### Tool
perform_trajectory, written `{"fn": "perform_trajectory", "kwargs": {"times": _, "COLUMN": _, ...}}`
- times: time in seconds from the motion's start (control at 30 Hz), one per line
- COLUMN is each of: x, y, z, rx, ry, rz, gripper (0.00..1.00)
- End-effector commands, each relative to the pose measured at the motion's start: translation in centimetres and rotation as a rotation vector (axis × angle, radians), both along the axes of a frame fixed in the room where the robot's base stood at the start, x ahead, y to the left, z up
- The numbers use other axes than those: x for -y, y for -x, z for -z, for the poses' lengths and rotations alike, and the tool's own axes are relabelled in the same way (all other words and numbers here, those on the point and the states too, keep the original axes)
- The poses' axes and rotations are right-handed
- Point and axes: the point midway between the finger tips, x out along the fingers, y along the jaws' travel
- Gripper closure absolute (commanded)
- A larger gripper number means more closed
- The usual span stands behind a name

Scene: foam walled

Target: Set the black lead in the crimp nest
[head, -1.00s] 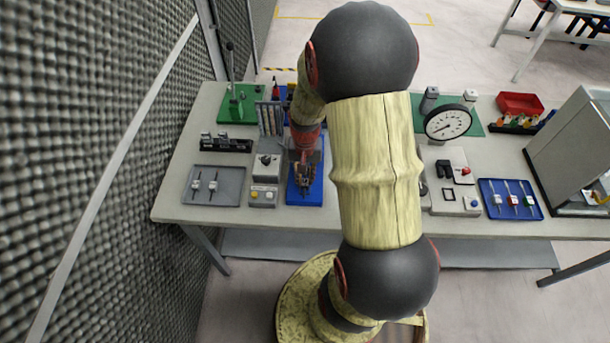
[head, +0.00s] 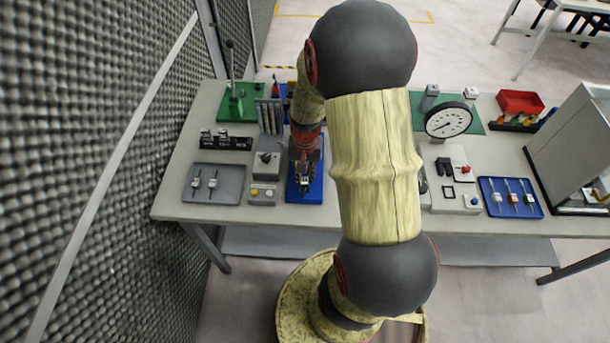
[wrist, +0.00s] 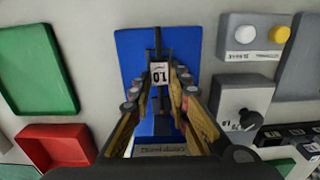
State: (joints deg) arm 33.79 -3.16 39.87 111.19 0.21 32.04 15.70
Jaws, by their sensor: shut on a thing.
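My gripper (wrist: 160,85) points down over a blue plate (wrist: 185,48) at the front of the bench. In the head view my gripper (head: 305,184) is partly hidden by my own arm. Its fingers are closed on the black lead (wrist: 158,40), a thin dark piece with a white tag (wrist: 160,73) marked 1.0. The lead lies lengthwise between the fingertips, over the plate; I cannot tell whether it touches it. A green-based lever press (head: 236,103) stands at the back left. I cannot tell for sure which part is the crimp nest.
A grey control box with yellow and white buttons (head: 263,193) and a knob box (head: 266,165) stand close left of my gripper. A grey tray (head: 229,170) holds two tagged leads. A blue tray (head: 494,211), a dial gauge (head: 447,122) and a red bin (head: 519,103) are at right.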

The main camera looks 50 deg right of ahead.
Motion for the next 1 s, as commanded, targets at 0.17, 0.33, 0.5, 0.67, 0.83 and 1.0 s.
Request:
{"fn": "perform_trajectory", "kwargs": {"times": 0.17, "x": 0.00, "y": 0.00, "z": 0.46, "rx": 0.000, "ry": 0.000, "rz": 0.000, "gripper": 1.00}}
{"fn": "perform_trajectory", "kwargs": {"times": 0.33, "x": 0.00, "y": 0.00, "z": 0.84, "rx": 0.000, "ry": 0.000, "rz": 0.000, "gripper": 1.00}}
{"fn": "perform_trajectory", "kwargs": {"times": 0.5, "x": 0.00, "y": 0.00, "z": 0.86, "rx": 0.000, "ry": 0.000, "rz": 0.000, "gripper": 0.76}}
{"fn": "perform_trajectory", "kwargs": {"times": 0.67, "x": -0.01, "y": 0.00, "z": 0.86, "rx": 0.000, "ry": 0.000, "rz": 0.000, "gripper": 0.67}}
{"fn": "perform_trajectory", "kwargs": {"times": 0.83, "x": -0.01, "y": 0.00, "z": 0.86, "rx": 0.000, "ry": 0.000, "rz": 0.000, "gripper": 0.61}}
{"fn": "perform_trajectory", "kwargs": {"times": 1.0, "x": -0.01, "y": 0.00, "z": 0.85, "rx": 0.000, "ry": 0.000, "rz": 0.000, "gripper": 0.61}}
